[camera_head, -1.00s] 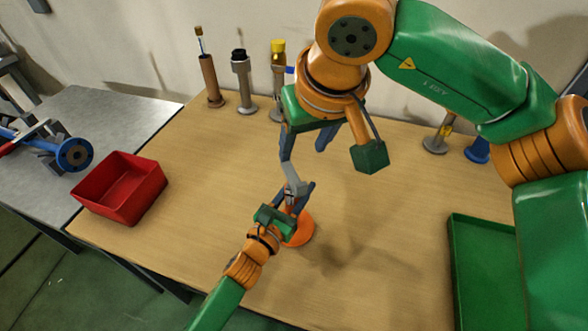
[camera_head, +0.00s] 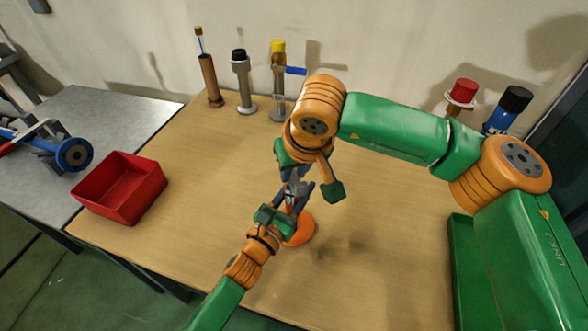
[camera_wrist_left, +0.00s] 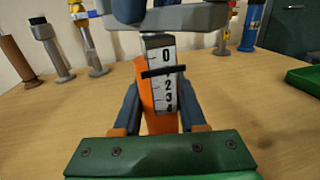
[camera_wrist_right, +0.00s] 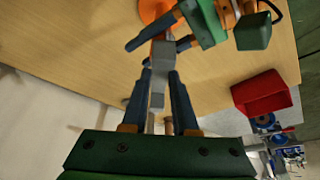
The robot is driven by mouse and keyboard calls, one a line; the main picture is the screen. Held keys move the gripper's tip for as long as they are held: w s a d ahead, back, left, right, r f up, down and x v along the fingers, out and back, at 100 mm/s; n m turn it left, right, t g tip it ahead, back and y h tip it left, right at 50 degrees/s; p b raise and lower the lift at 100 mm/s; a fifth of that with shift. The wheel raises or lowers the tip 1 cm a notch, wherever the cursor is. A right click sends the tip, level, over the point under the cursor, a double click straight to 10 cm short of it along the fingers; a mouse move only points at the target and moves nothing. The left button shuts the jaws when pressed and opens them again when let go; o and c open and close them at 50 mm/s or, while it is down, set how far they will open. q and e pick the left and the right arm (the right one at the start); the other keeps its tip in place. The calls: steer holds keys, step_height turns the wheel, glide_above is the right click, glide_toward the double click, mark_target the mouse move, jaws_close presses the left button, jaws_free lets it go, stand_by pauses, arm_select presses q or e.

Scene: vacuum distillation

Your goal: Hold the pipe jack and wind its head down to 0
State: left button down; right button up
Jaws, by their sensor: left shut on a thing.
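The pipe jack has an orange base (camera_head: 300,232), an upright body with a white scale (camera_wrist_left: 163,85) and a grey head (camera_wrist_left: 178,17) with arms reaching to both sides. The black pointer (camera_wrist_left: 166,71) lies across the scale below the 0 and above the 2, level and covering the 1. My left gripper (camera_wrist_left: 160,100) is shut on the jack's body from the front. My right gripper (camera_wrist_right: 158,72) comes from above and behind, its fingers apart on either side of a grey part of the head. Whether both fingers touch it is unclear.
A red bin (camera_head: 120,188) stands at the table's left edge and a green tray (camera_head: 461,260) at the right. Several tool-like cylinders (camera_head: 242,82) stand along the back. A red-topped item (camera_head: 462,93) and a blue one (camera_head: 503,113) stand back right.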

jaws_close()
steer(key=m+h, duration=0.1)
steer(key=m, duration=0.1)
steer(key=m+h, duration=0.1)
steer(key=m, duration=0.3)
steer(key=shift+a+m+h, duration=0.3)
steer(key=shift+m+h, duration=0.1)
steer(key=m+h, duration=0.1)
steer(key=m, duration=0.2)
steer(key=shift+w+a, duration=0.15)
steer(key=shift+w+m+g+h, duration=0.1)
steer(key=shift+m+g+h, duration=0.55)
steer(key=shift+m, duration=1.35)
